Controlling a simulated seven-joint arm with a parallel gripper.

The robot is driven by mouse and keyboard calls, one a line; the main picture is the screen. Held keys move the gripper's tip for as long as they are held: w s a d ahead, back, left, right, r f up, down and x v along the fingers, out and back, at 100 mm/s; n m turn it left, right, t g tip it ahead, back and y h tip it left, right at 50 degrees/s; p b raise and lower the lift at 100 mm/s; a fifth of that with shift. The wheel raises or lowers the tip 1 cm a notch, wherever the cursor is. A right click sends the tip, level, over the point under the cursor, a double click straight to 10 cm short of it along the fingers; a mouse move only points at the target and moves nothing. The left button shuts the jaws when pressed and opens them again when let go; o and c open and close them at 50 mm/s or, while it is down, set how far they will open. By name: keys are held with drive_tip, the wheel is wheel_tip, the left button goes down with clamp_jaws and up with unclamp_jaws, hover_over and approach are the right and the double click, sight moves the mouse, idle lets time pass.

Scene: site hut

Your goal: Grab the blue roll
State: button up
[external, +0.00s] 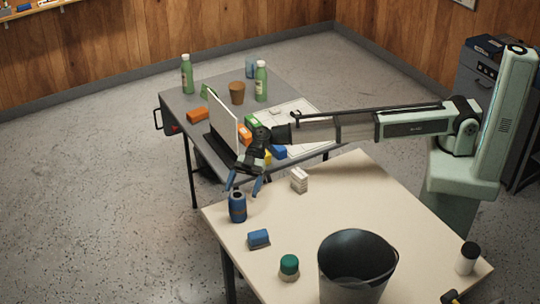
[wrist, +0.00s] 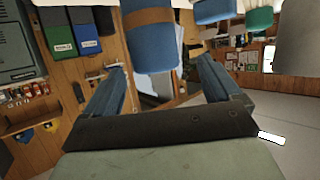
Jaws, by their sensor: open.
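The blue roll (external: 237,207) is an upright blue cylinder with a dark band, near the left corner of the pale table. In the wrist view the blue roll (wrist: 151,50) shows at the top, with a brown band, between and beyond my fingertips. My gripper (external: 244,186) is open and empty. It points down just above the roll, with its blue fingers spread. In the wrist view both fingers of my gripper (wrist: 161,68) are apart, with nothing held between them. I cannot tell whether a fingertip touches the roll.
On the pale table (external: 385,200) are a blue block (external: 258,239), a green-lidded jar (external: 289,267), a small white box (external: 299,180), a dark bucket (external: 340,275) and a black-capped bottle (external: 467,261). A grey table (external: 180,98) with bottles stands behind. The pale table's middle is clear.

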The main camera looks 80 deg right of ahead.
sight(237, 195)
drive_tip(key=x, duration=0.4)
drive_tip(key=shift+w+a+f, duration=0.1)
drive_tip(key=shift+w+f, duration=0.2)
drive_tip(key=shift+f, duration=0.05)
drive_tip(key=c, duration=1.1)
drive_tip(key=shift+c, duration=0.2)
drive_tip(key=shift+r, duration=0.2)
